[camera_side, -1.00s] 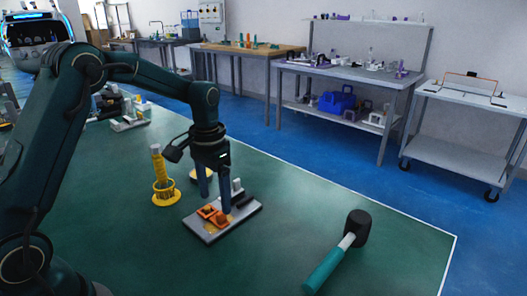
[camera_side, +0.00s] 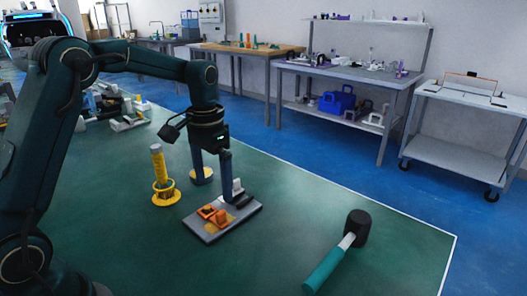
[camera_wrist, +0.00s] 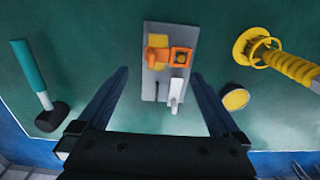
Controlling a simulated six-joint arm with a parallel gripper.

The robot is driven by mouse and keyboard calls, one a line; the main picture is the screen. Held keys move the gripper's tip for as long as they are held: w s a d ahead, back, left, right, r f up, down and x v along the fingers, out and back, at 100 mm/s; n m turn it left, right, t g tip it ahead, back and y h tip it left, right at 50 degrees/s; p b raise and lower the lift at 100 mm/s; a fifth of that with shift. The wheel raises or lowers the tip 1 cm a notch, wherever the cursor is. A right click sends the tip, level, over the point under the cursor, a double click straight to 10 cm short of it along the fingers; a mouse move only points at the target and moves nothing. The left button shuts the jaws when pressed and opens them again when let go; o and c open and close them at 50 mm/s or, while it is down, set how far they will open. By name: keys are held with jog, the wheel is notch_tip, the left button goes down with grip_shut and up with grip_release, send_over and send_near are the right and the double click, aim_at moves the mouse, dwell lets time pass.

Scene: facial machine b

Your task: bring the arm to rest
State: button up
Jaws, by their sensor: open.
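My gripper (camera_side: 212,175) is open and empty above the far part of a grey plate (camera_side: 207,232). In the wrist view its two fingers (camera_wrist: 158,98) stand apart on either side of the plate (camera_wrist: 149,92). On the plate sit orange parts (camera_side: 214,215), a yellow patch, a white upright piece (camera_side: 237,187) and a dark piece (camera_side: 244,201). The wrist view shows the orange parts (camera_wrist: 168,56) and the white piece (camera_wrist: 175,94) between the fingers, with nothing held.
A mallet (camera_side: 342,250) with a teal handle lies to the right. A yellow ribbed post in a ring stand (camera_side: 163,178) stands to the left. A yellow disc (camera_side: 202,174) lies behind the fingers. White parts (camera_side: 127,122) lie farther back.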

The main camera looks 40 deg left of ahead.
jog(key=s+d+r+m+t, duration=0.1)
jog(key=s+d+r+t, duration=0.15)
jog(key=r, duration=0.25)
jog(key=s+d+r+t, duration=0.1)
jog(key=s+d+r, duration=0.15)
jog(key=r, duration=0.25)
jog(key=s+d+f+n+t, duration=0.1)
jog(key=s+f, duration=0.3)
jog(key=s, duration=0.7)
jog(key=shift+d+f+t, duration=0.15)
jog(key=shift+d+t, duration=0.4)
jog(key=shift+d, duration=0.1)
